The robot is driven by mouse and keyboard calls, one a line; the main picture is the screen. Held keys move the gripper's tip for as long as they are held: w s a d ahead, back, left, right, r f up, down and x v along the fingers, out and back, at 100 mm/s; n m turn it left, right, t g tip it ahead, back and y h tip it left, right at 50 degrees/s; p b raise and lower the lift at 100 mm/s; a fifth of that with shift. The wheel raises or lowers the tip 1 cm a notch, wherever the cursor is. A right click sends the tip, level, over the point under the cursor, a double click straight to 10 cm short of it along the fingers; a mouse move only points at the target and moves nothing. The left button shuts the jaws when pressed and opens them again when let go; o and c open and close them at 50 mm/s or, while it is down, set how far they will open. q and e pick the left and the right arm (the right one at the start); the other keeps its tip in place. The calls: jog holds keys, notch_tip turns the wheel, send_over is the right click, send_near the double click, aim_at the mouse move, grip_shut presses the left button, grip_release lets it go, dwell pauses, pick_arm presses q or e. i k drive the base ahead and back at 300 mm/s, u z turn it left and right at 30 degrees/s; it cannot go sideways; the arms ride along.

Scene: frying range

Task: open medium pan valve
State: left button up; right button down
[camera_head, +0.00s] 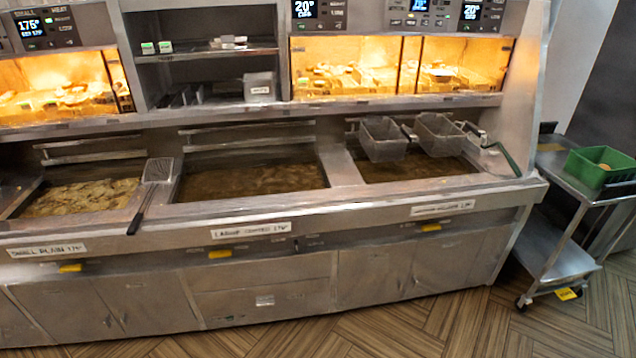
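The frying range has three oil pans. The right pan (415,168) has a label plate (443,208) below it whose words are too blurred to read surely. A yellow valve handle (431,228) sits under that plate, lying level. The middle pan (250,183) carries a "large coated" label and has its own yellow handle (220,254). The left pan (80,197) carries a "small plain" label and has a yellow handle (70,268). By elimination the right pan is the medium one. Neither of my grippers is in view.
Two wire baskets (383,139) hang over the right pan. A skimmer (157,172) lies between the left and middle pans. A steel cart (560,255) with a green bin (600,166) stands right of the range. The wooden floor (400,330) in front is clear.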

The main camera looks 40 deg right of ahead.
aim_at(431, 227)
jog(key=z, duration=2.15)
